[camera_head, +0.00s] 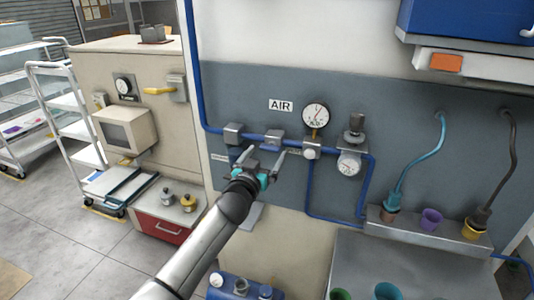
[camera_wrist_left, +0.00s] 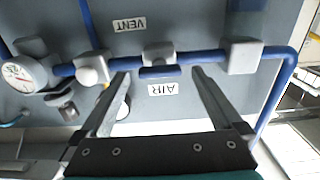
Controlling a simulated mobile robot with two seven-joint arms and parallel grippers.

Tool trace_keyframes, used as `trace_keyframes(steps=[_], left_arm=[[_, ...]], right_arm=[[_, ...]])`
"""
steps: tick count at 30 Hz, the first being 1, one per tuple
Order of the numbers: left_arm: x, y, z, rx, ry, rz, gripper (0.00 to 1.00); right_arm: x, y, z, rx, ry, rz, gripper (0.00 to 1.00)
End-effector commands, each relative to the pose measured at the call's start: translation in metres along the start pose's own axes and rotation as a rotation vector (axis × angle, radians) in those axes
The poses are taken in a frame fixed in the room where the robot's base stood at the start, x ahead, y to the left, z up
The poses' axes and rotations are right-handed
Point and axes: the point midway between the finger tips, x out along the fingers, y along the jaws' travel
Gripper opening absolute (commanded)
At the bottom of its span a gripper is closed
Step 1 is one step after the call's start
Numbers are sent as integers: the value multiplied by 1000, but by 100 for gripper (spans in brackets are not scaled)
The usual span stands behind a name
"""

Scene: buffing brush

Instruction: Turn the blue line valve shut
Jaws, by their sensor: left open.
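The blue line (camera_head: 305,145) runs level along the grey wall panel. A grey valve body (camera_head: 273,136) sits on it below the AIR label, with a short blue handle lying along the pipe. In the left wrist view, which is upside down, the valve body (camera_wrist_left: 158,53) and its blue handle (camera_wrist_left: 160,71) show clearly. My left gripper (camera_head: 263,155) is open in front of the valve. In the left wrist view its fingers (camera_wrist_left: 160,76) appear on either side of the handle, with nothing held; contact cannot be told. My right gripper is not in view.
A round gauge (camera_head: 316,116), a knob fitting (camera_head: 311,148) and a regulator (camera_head: 350,150) are to the right on the same line. A grey pipe block (camera_head: 232,133) is to the left. A beige cabinet (camera_head: 135,85) and a metal ledge (camera_head: 420,236) flank the panel.

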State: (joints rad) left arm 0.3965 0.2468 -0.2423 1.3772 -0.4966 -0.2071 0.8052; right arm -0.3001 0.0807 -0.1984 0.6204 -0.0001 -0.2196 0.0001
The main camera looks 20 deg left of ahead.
Motion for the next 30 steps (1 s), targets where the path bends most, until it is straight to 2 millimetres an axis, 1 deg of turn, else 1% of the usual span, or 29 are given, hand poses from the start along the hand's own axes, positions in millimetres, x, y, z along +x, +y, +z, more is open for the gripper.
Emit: trace_keyframes(steps=[3,6,16,30], left_arm=[[8,1,0,-1,0,0,100],[11,0,0,-2,-1,0,100],[12,0,0,-1,0,1,100],[12,0,0,-1,-1,1,47]], right_arm=[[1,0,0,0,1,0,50],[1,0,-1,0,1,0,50],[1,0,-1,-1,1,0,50],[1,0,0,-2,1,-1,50]])
